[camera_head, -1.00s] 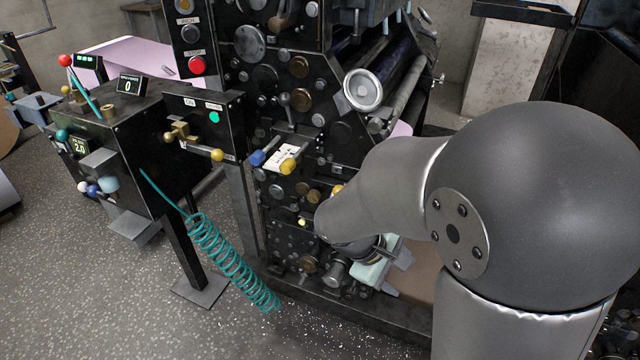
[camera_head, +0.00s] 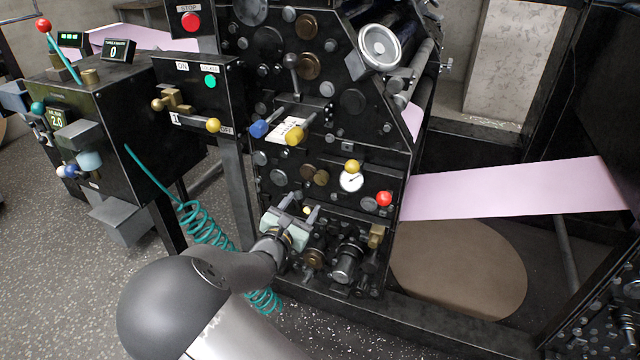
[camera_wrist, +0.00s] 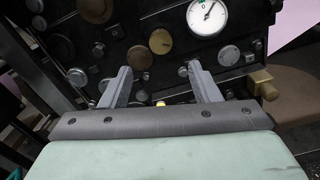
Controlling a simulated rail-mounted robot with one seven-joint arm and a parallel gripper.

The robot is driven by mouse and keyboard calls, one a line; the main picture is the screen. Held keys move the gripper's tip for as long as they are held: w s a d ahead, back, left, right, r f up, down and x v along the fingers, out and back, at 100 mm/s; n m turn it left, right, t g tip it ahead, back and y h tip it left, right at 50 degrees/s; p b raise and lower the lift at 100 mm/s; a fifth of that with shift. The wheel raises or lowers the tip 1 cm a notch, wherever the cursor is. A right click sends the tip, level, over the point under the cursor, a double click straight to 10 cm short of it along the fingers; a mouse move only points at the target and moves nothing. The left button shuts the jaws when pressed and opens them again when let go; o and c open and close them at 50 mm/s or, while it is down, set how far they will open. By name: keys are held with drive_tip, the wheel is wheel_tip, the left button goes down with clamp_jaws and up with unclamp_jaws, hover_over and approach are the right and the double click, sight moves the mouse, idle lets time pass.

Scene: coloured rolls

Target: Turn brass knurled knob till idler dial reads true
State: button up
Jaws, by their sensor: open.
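A white round dial (camera_head: 351,181) with a dark needle sits on the black machine face; it also shows at the top of the wrist view (camera_wrist: 207,15). Its reading is too small to tell. A brass fitting (camera_head: 376,236) sticks out below and right of the dial and shows at the right in the wrist view (camera_wrist: 265,88). Darker brass knobs (camera_head: 314,174) sit left of the dial. I cannot tell which one is knurled. My gripper (camera_head: 299,207) is open and empty, low before the panel, left of the dial and the brass fitting. Its spread fingers (camera_wrist: 159,68) point at the panel.
A red ball knob (camera_head: 384,198) and a yellow ball knob (camera_head: 352,166) stick out near the dial. Blue and yellow handles (camera_head: 278,130) project above my gripper. A teal coiled hose (camera_head: 205,225) hangs left of my arm. A pink web (camera_head: 515,188) runs out at right.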

sight(320, 179)
drive_tip(key=b+x, duration=0.1)
drive_tip(key=x, duration=1.1)
drive_tip(key=shift+b, duration=0.4)
drive_tip(key=shift+c, duration=0.4)
drive_tip(key=c, duration=0.9)
